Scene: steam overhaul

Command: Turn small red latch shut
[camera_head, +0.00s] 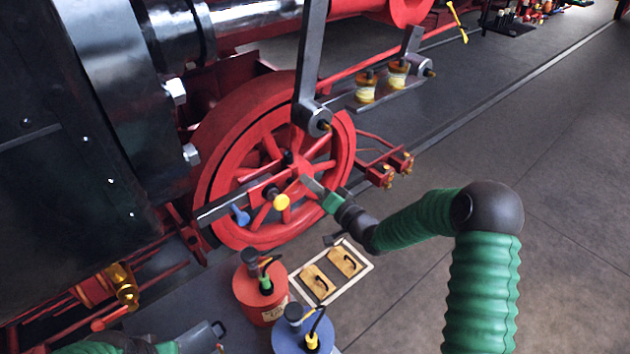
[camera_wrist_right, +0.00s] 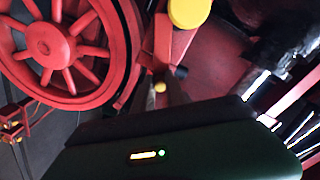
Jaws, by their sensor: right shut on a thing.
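A red bar piece with a yellow knob (camera_head: 281,202) and a blue knob (camera_head: 240,215) sits in front of the large red spoked wheel (camera_head: 232,130). What looks like the small red latch (camera_wrist_right: 163,45) shows in the right wrist view, below the big yellow knob (camera_wrist_right: 188,12). My right gripper (camera_head: 305,183) reaches in from the right beside the yellow knob. Its fingers (camera_wrist_right: 161,88) are shut at the latch's lower end, by a small yellow tip; the contact is dark and partly hidden. My left gripper (camera_head: 203,338) is at the bottom left edge, its fingers unclear.
A red can (camera_head: 262,300) and a blue can (camera_head: 302,335) stand on the floor below the wheel. A tray (camera_head: 365,266) with two wooden-backed pieces lies beside them. A grey rod (camera_head: 309,60) hangs above my right gripper. The floor at right is clear.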

